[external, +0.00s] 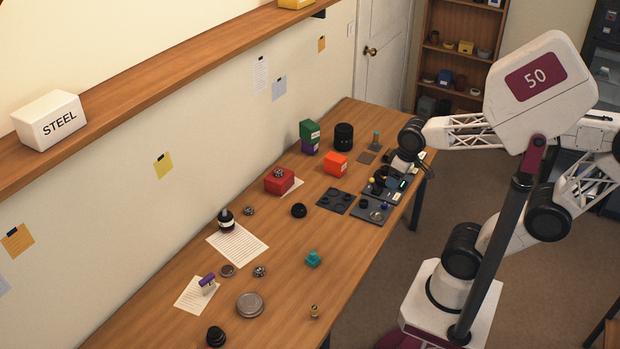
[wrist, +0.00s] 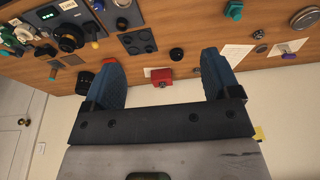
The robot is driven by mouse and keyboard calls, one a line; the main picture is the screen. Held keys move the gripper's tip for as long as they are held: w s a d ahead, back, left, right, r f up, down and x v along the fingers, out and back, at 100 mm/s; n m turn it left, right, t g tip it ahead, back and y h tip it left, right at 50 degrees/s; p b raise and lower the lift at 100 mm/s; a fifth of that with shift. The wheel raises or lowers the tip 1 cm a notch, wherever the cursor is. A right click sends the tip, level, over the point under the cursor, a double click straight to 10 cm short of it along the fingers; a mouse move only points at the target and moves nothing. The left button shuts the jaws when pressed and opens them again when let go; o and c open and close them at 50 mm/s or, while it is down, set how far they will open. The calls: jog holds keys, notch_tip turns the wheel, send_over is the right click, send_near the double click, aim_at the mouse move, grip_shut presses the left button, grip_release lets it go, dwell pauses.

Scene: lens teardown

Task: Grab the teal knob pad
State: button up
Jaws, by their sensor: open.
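The teal knob pad (external: 313,259) sits on the wooden table, in the open area toward the near edge. In the wrist view, a teal piece at the top right edge looks like the same knob pad (wrist: 233,10). My gripper (external: 424,168) is at the far right end of the table, above the dark panels and well away from the knob pad. In the wrist view my gripper (wrist: 162,70) has its two blue fingers wide apart with nothing between them.
Dark panels with knobs (external: 373,210) lie by the table's right edge. A red box (external: 279,181), an orange block (external: 335,164) and a black cylinder (external: 344,137) stand behind. A round grey disc (external: 250,304) lies left of the knob pad. The table around the pad is clear.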

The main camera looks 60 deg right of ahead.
jog(key=w+a+f+m+g+y, duration=0.3)
jog(key=w+a+f+m+y, duration=0.25)
jog(key=a+f, duration=0.35)
jog(key=m+t+y, duration=0.5)
jog(key=m+y, duration=0.2)
jog(key=m, duration=0.9)
send_near(314, 256)
jog(key=shift+w+a+f, duration=0.25)
jog(key=shift+a+f, duration=0.3)
jog(key=shift+f, duration=0.25)
jog(key=shift+w+f+m+t, duration=0.25)
jog(key=shift+f+m+t, duration=0.2)
jog(key=shift+f+t, duration=0.05)
jog(key=shift+x, duration=1.2)
jog(key=shift+a, duration=0.1)
jog(key=shift+x, duration=2.55)
